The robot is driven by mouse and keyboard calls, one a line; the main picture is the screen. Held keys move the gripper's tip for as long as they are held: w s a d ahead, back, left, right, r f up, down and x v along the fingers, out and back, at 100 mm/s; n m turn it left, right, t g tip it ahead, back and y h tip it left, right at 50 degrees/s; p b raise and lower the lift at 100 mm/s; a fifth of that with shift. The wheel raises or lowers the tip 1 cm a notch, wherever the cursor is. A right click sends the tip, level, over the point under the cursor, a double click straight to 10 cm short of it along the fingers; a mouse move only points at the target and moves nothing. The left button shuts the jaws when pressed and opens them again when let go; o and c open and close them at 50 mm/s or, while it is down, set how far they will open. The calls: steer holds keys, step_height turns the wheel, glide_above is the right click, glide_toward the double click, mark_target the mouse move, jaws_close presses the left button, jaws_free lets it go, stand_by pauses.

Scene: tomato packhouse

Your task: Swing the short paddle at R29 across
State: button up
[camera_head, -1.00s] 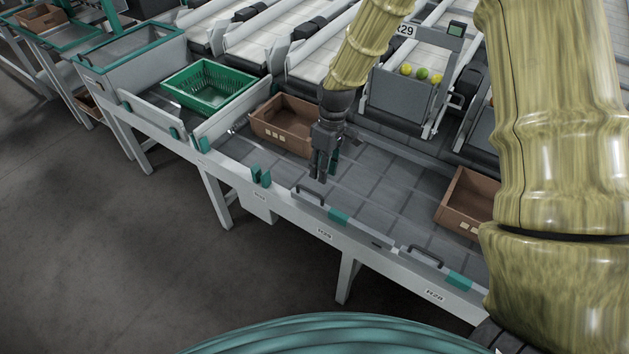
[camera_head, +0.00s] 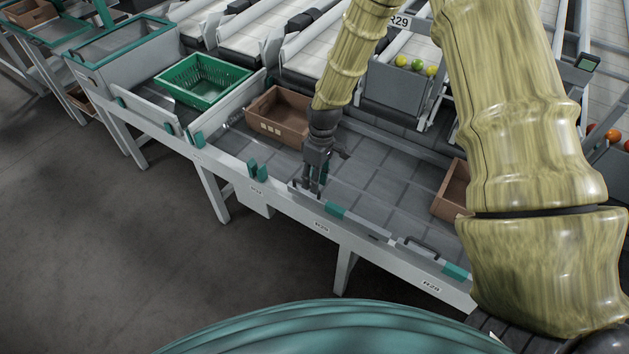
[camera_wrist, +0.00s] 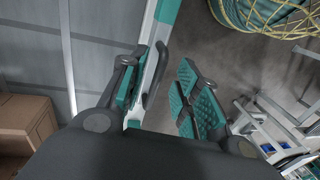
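The short paddle (camera_head: 365,227) at R29 is a low grey bar with a teal block (camera_head: 334,211), lying along the front rail of the grey table. Its label R29 (camera_head: 321,226) is on the rail's front face. My gripper (camera_head: 313,188) points down at the paddle's left end and partly hides the handle there. In the wrist view, a dark bar handle (camera_wrist: 157,76) lies between the teal-padded fingers of my gripper (camera_wrist: 160,90), closer to the left finger. The fingers are open, with a clear gap to the right finger; I cannot tell whether the left one touches.
Another paddle with a black handle (camera_head: 418,244) lies to the right at R28. A brown crate (camera_head: 279,115) and a green crate (camera_head: 203,82) stand behind left; another brown crate (camera_head: 452,190) is right.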

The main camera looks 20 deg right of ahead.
steer(key=shift+a+f, duration=0.1)
steer(key=shift+f, duration=0.4)
jaws_close()
